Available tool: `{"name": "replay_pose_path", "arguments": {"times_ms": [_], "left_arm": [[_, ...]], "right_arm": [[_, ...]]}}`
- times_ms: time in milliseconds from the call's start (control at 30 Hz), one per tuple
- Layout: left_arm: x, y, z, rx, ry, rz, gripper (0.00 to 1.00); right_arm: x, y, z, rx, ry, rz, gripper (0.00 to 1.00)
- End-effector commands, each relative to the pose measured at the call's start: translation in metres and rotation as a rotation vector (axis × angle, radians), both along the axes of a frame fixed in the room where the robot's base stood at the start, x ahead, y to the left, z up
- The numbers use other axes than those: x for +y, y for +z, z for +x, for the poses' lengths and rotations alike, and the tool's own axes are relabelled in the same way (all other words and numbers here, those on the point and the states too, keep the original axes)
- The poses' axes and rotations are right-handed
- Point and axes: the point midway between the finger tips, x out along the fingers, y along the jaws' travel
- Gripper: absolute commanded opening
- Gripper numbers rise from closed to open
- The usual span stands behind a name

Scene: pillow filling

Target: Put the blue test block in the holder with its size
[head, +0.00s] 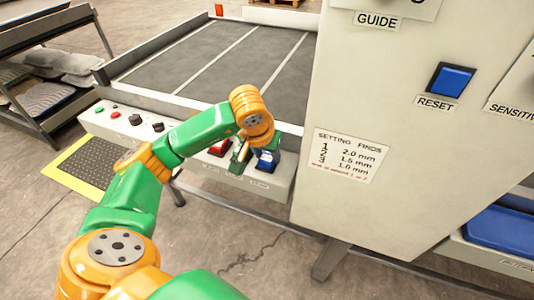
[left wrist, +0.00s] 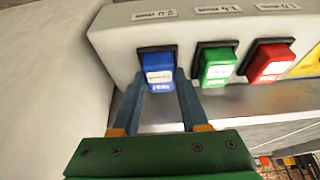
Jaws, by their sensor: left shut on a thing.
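The blue test block (left wrist: 160,75) is between the two fingers of my left gripper (left wrist: 158,85) in the left wrist view. The gripper is shut on it. The block's far end is at the dark-rimmed slot of a holder in the pale panel; how deep it sits I cannot tell. In the head view the blue block (head: 268,159) shows at the panel's front, just below my left gripper (head: 262,147). A label (left wrist: 155,15) is above that slot, its small print hard to read. My right gripper is not in view.
A green block (left wrist: 216,65) and a red block (left wrist: 268,63) sit in neighbouring slots. A paper on the machine cabinet lists settings (head: 345,156) of 2.0, 1.5 and 1.0 mm. Buttons and knobs (head: 135,119) are on the panel's left. A blue tray (head: 502,228) stands at right.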

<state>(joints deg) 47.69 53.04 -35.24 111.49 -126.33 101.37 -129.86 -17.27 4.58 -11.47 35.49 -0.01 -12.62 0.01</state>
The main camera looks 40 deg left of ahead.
Motion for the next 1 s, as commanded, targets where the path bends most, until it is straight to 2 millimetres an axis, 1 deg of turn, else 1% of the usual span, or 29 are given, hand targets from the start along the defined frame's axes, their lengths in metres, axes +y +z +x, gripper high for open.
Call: {"name": "replay_pose_path", "arguments": {"times_ms": [33, 133, 400, 533, 667, 800, 867, 900, 1000], "left_arm": [[0.000, -0.002, 0.000, 0.000, 0.000, 0.000, 0.47], [0.000, -0.001, 0.000, 0.000, 0.000, 0.000, 0.74], [0.000, 0.000, 0.000, 0.000, 0.000, 0.000, 0.74], [0.000, 0.010, -0.002, -0.003, 0.001, -0.001, 0.74], [-0.003, 0.039, -0.012, -0.007, 0.000, 0.002, 0.74], [-0.007, 0.076, -0.027, -0.007, 0.000, -0.001, 0.74], [-0.008, 0.089, -0.033, -0.007, 0.000, 0.002, 0.74], [-0.008, 0.099, -0.036, -0.006, 0.000, 0.001, 0.74], [-0.010, 0.111, -0.042, -0.004, -0.001, 0.002, 0.74]], "right_arm": [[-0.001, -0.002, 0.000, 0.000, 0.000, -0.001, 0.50], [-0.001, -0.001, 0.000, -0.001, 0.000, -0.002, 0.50], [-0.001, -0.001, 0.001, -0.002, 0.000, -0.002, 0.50], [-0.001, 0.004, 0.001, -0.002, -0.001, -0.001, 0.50], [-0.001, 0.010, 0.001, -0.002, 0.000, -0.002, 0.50], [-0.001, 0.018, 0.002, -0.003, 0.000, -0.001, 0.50], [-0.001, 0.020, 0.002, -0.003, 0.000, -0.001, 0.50], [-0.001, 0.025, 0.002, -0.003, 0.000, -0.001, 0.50], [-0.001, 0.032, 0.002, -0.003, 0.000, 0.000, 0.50]]}}
